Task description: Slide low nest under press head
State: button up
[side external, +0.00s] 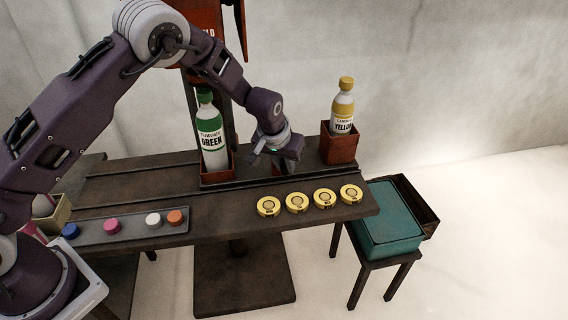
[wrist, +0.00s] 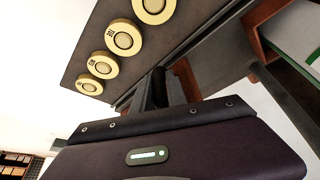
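The press head (side external: 200,55), orange-red, hangs at the top of the side view, partly behind my arm. A red-brown nest (side external: 217,168) holding the green-capped GREEN bottle (side external: 210,140) stands on the dark rail below it. A taller red-brown nest (side external: 340,146) holds the yellow-capped YELLOW bottle (side external: 343,110) at the rail's right end. My gripper (side external: 283,168) points down at the rail between these two nests. Its dark fingers (wrist: 168,88) also show in the wrist view, where a red-brown wall (wrist: 256,38) stands apart from them. Whether they hold anything is hidden.
Several yellow discs (side external: 297,202) lie in a row along the table's front, close to the rail. A grey tray (side external: 135,230) with coloured pucks is at left. A teal bin (side external: 388,222) stands on a stool beyond the table's right edge.

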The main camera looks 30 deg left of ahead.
jog(key=o, duration=0.3)
jog(key=shift+w+d+f, duration=0.1)
jog(key=shift+w+d, duration=0.05)
jog(key=shift+d, duration=0.25)
jog(key=shift+o, duration=0.5)
jog(key=shift+a, duration=0.1)
jog(key=v, duration=0.7)
jog(key=shift+a, duration=0.1)
jog(key=s+a+r+h, duration=0.1)
jog(key=s+a+r, duration=0.1)
jog(key=s+r, duration=0.75)
jog(key=s+a+r+h, duration=0.1)
jog(key=s+a+r, duration=0.1)
jog(key=s+r, duration=0.7)
jog(key=s+a+m+t+y, duration=0.1)
jog(key=s+a+m, duration=0.1)
jog(key=s, duration=1.6)
jog(key=shift+a+r, duration=0.25)
jog(key=shift+r, duration=0.15)
